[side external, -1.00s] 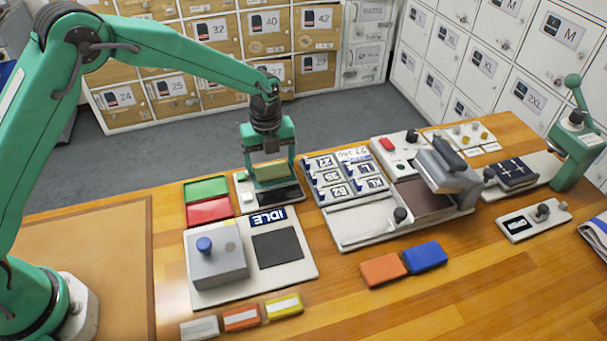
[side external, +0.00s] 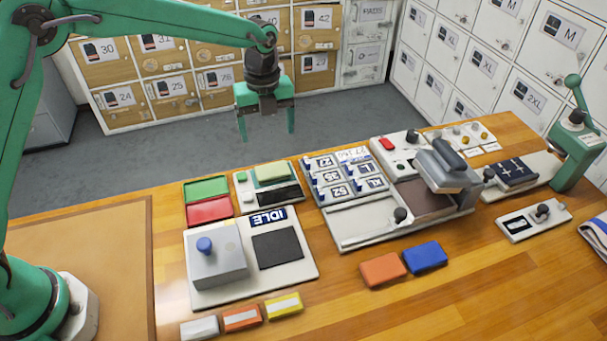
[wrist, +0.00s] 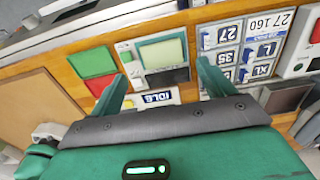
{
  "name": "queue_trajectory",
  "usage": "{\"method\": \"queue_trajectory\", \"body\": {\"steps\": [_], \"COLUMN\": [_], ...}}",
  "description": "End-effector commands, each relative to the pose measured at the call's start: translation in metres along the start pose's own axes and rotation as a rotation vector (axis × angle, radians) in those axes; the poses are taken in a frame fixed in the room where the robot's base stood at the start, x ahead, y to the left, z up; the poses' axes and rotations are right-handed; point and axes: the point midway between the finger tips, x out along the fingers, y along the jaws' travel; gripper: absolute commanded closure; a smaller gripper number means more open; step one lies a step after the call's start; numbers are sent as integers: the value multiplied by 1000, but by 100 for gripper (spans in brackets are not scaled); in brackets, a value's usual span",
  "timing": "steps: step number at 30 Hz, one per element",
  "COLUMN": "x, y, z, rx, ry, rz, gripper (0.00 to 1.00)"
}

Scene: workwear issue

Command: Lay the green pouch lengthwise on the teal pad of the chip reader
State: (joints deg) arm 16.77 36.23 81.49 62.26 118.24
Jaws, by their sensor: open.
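The pale green pouch (side external: 272,171) lies flat on the teal pad (side external: 274,182) of the chip reader (side external: 246,203). In the wrist view the pouch (wrist: 163,52) covers most of the pad, its long side running along it, with a teal rim showing. A black strip on the reader beside the pad is clear of the pouch. My gripper (side external: 267,134) is open and empty, well above the reader and apart from the pouch. In the wrist view its fingers (wrist: 165,74) stand wide apart, with the reader between and beyond them.
A tray with green and red sections (side external: 208,209) is left of the reader. An IDLE-marked unit (side external: 300,268) with a blue knob stands in front. A board of numbered tiles (side external: 345,240) is to the right. Orange (side external: 383,270) and blue (side external: 426,257) blocks lie near the front.

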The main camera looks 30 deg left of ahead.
Motion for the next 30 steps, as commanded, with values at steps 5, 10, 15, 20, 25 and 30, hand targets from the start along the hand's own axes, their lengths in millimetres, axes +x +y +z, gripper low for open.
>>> {"method": "queue_trajectory", "body": {"steps": [5, 10, 15, 20, 25, 30], "x": [-17, -23, -23, -23, -23, -27], "y": [0, 0, 0, 0, 0, 4], "z": [0, 0, 0, 0, 0, 0], "rx": [0, 0, 0, 0, 0, -26], "ry": [-1, 0, 0, 0, 0, -3], "rz": [-1, 0, 0, 0, 0, -5], "gripper": [19, 19, 19, 19, 19, 19]}}
